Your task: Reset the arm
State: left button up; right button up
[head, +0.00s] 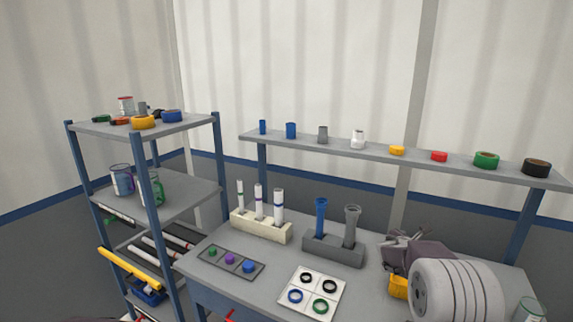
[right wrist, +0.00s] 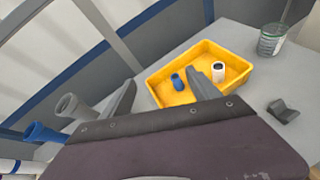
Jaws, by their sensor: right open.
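My right gripper (head: 403,238) is open and empty above the right part of the table in the head view. In the right wrist view its two fingers (right wrist: 162,86) stand apart with nothing between them. A yellow tray (right wrist: 165,76) lies beyond and below them, holding a blue pipe piece (right wrist: 178,82) and a white one (right wrist: 218,71). My arm mostly hides the tray in the head view (head: 397,288). A grey holder (head: 333,248) left of the gripper carries an upright blue pipe (head: 321,217) and grey pipe (head: 351,226). My left gripper is out of view.
A white holder (head: 261,228) carries three white pipes. A grey tray with coloured pieces (head: 231,262) and a white plate with rings (head: 312,293) lie in front. A shelf above the table (head: 375,153) bears several parts. A shelving rack (head: 170,200) stands left. A glass jar (right wrist: 271,40) stands beside the yellow tray.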

jog(key=s+a+f+m+g+y, duration=0.2)
jog(key=s+a+m, duration=0.5)
jog(key=s, duration=0.4)
jog(key=s+a+f+m+g+y, duration=0.3)
jog(key=s+a+f+m, duration=0.4)
jog(key=s, duration=0.4)
jog(key=s+a+f+m+g+y, duration=0.3)
jog(key=s+a+f+m+y, duration=0.1)
jog(key=s+a+m, duration=0.5)
jog(key=shift+s+f+m, duration=0.45)
jog(key=shift+s+m, duration=0.55)
jog(key=shift+s, duration=0.25)
